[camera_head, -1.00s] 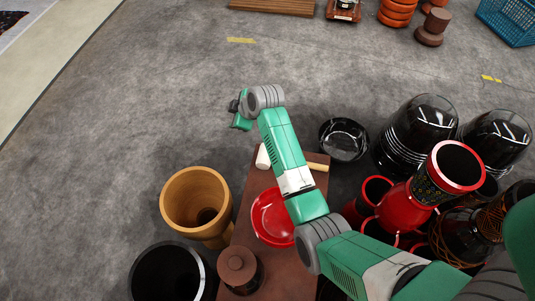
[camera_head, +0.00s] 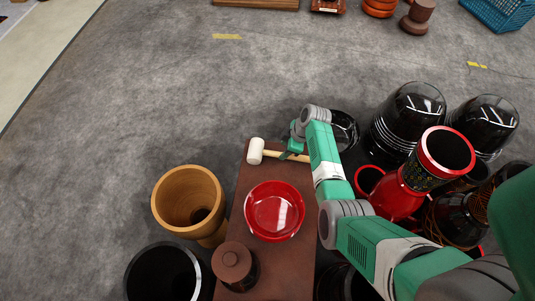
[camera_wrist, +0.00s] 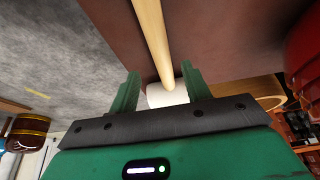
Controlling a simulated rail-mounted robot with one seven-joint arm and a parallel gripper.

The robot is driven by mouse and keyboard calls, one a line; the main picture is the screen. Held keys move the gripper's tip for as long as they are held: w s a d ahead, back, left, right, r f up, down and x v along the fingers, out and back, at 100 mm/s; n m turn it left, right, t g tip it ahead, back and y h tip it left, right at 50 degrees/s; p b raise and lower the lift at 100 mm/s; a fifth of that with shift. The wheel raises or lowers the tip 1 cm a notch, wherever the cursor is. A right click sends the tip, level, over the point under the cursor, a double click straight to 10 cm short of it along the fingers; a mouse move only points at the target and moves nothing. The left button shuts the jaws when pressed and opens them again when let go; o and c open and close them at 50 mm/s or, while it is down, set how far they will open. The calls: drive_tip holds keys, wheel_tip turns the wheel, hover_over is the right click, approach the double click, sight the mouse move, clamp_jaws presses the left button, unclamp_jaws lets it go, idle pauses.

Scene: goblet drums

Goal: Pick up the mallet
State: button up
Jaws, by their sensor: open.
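The mallet (camera_head: 273,154) lies on the brown table at its far end, with a white head at the left and a pale wooden handle pointing right. My gripper (camera_head: 293,148) is at the handle, right of the head, and hides part of the handle. In the wrist view, the mallet's handle (camera_wrist: 152,35) runs down between the two open fingers of my gripper (camera_wrist: 161,82) toward the white head. The gripper is not closed on it. I cannot tell whether the fingers are above the handle or down around it.
A red bowl (camera_head: 274,198) and a brown lidded pot (camera_head: 235,265) stand on the brown table (camera_head: 240,205). A wooden goblet drum (camera_head: 188,203) is at the left. Black drums (camera_head: 407,120) and a red drum (camera_head: 400,200) crowd the right. Grey floor beyond the table is open.

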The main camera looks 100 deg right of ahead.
sight(280, 153)
drive_tip(key=b+x, duration=0.1)
drive_tip(key=x, duration=0.2)
drive_tip(key=shift+w+a+f+b, duration=0.25)
drive_tip(key=shift+w+f+b, duration=0.05)
drive_tip(key=shift+b, duration=0.05)
drive_tip(key=shift+d+r, duration=0.1)
drive_tip(key=shift+r, duration=0.05)
clamp_jaws()
wheel_tip(280, 153, up, 10)
drive_tip(key=p, duration=0.6)
